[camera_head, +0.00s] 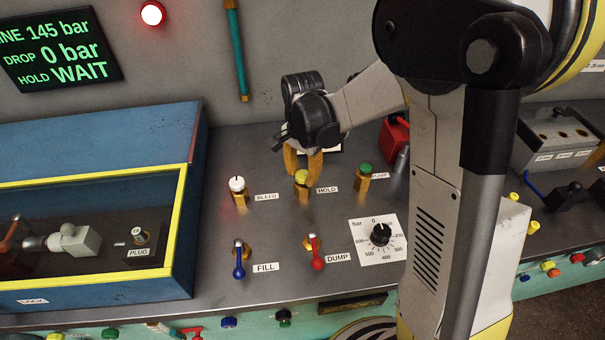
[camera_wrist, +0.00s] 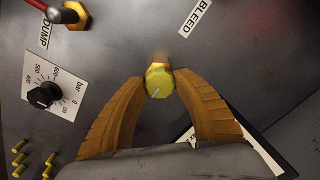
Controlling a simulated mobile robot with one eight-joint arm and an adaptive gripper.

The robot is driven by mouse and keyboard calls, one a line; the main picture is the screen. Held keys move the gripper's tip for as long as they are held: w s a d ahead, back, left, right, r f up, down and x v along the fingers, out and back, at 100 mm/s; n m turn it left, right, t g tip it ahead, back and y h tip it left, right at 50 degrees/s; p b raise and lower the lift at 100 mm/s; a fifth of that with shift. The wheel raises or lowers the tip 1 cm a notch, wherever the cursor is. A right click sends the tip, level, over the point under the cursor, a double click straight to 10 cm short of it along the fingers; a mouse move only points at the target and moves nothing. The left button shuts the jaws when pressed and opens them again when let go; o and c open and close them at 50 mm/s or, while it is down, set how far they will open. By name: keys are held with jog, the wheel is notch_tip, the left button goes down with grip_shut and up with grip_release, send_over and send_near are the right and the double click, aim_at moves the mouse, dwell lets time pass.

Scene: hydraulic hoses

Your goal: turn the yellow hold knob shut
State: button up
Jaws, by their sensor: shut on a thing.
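The yellow hold knob (camera_head: 302,177) stands on a brass base on the metal panel, left of the HOLD label (camera_head: 327,190). My gripper (camera_head: 303,172) reaches it from behind and above, with its orange fingers pointing down at the knob. In the wrist view the two fingertips (camera_wrist: 159,78) are closed around the yellow knob (camera_wrist: 159,82), one on each side. A pale pointer line shows on the knob's top, pointing to the lower left in that view. The display (camera_head: 58,47) reads LINE 145 bar, DROP 0 bar, HOLD WAIT.
The white BLEED knob (camera_head: 237,184) stands left of the hold knob, the green PUMP knob (camera_head: 365,170) close on its right. The blue FILL lever (camera_head: 239,262), red DUMP lever (camera_head: 316,254) and pressure dial (camera_head: 380,234) are in front. A blue box (camera_head: 190,215) stands at left.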

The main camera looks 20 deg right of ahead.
aim_at(303, 174)
jog(key=o, duration=1.2)
jog(key=shift+c, duration=0.2)
notch_tip(303, 174, up, 12)
jog(key=s+r+n+t, duration=0.2)
jog(key=s+n+t, duration=0.5)
jog(key=s+n, duration=0.4)
jog(key=s, duration=0.4)
jog(key=shift+s+r, duration=0.25)
jog(key=shift+s, duration=0.15)
